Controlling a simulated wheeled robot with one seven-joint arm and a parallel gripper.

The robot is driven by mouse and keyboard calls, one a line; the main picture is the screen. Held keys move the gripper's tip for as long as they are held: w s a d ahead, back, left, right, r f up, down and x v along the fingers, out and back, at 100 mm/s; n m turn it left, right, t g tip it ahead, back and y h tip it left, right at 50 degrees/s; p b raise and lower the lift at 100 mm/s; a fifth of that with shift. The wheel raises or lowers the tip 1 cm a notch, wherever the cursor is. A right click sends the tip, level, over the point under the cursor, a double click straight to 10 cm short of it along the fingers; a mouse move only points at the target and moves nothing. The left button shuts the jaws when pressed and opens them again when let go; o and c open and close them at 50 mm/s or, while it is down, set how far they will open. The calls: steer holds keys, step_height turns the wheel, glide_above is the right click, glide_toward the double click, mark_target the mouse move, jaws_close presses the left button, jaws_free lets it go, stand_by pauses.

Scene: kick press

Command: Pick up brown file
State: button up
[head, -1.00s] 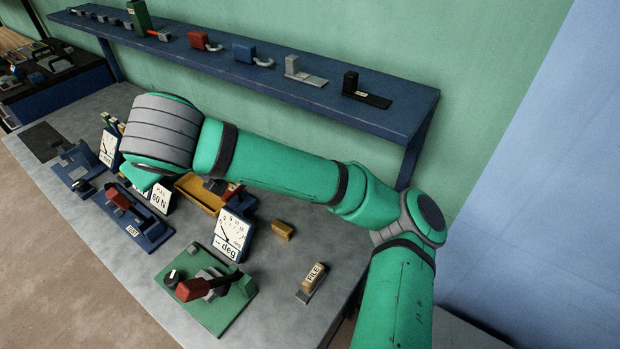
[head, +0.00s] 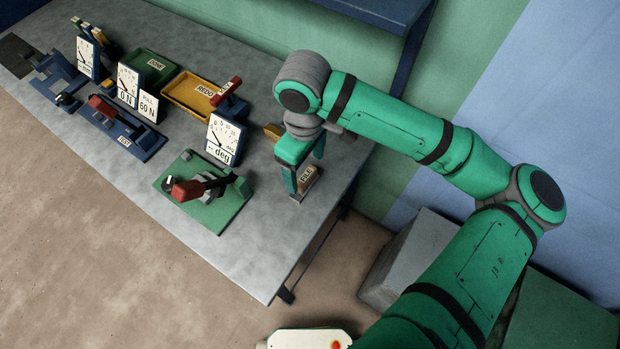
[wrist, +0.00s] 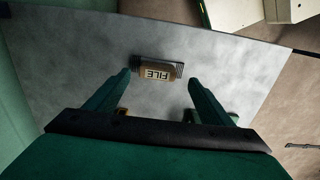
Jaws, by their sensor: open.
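The brown file (head: 306,175), labelled FILE, lies on the grey bench near its right end. In the wrist view the file (wrist: 157,73) lies ahead of the fingertips, between their two lines, with its label showing upside down. My gripper (head: 303,172) is open and points down close to the file in the head view. In the wrist view my gripper (wrist: 158,78) has its fingers spread with nothing between them. The fingers cover part of the file in the head view. I cannot tell whether a finger touches it.
A small tan block (head: 272,131) sits just behind the gripper. A green fixture with a red handle (head: 205,190) stands to the left, with a deg dial (head: 222,140) behind it. The yellow REDO tray (head: 190,95) is further back. The bench (head: 262,235) is bare in front.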

mark_target(306, 175)
steer(key=shift+w+d+f, duration=0.1)
steer(key=shift+w+f, duration=0.05)
steer(key=shift+f, duration=2.7)
steer(key=c, duration=1.3)
steer(key=shift+r, duration=0.1)
steer(key=shift+r, duration=0.5)
steer(key=shift+s+a+r, duration=1.1)
steer(key=shift+a+r, duration=0.9)
steer(key=shift+a, duration=0.05)
steer(key=shift+s+a+r, duration=1.15)
steer(key=shift+a+r, duration=0.8)
steer(key=shift+a, duration=0.1)
steer(key=shift+s+a+r, duration=1.1)
steer(key=shift+a+r, duration=0.9)
steer(key=shift+a, duration=0.05)
